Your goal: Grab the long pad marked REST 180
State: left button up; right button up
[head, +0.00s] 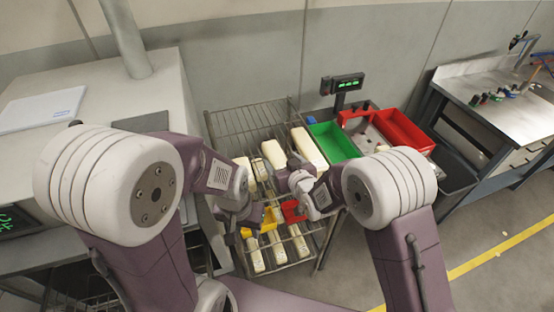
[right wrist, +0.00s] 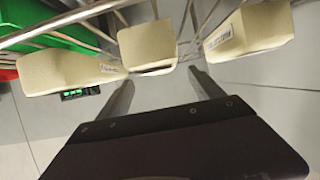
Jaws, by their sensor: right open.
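Several long cream pads sit on the wire rack (head: 228,122). On its upper level are a left pad (head: 259,170), a middle pad (head: 273,152) and a right pad (head: 308,147). More pads (head: 278,248) lie lower down. In the right wrist view the ends of three pads show: left (right wrist: 62,72), middle (right wrist: 147,45) and right (right wrist: 248,30). Their labels are too small to read, so I cannot tell which is REST 180. My right gripper (right wrist: 162,78) is open, its fingers around empty space just short of the middle pad's end. My left gripper (head: 238,218) is beside the rack's left side; its jaws are unclear.
A green bin (head: 334,142) and a larger red bin (head: 403,130) stand right of the rack. A display (head: 343,83) stands behind them. Wire bars surround the pads.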

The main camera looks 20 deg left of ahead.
aim_at(279, 158)
jog(key=shift+w+a+f+p, duration=0.15)
jog(key=shift+w+p, duration=0.15)
jog(key=shift+p, duration=0.05)
jog(key=p+x, duration=0.1)
jog(key=x, duration=0.2)
jog(key=shift+w+a+f, duration=0.15)
jog(key=shift+a+f, duration=0.15)
jog(key=shift+w+a+f, duration=0.15)
jog(key=shift+w, duration=0.05)
jog(key=shift+s, duration=0.1)
jog(key=c, duration=1.5)
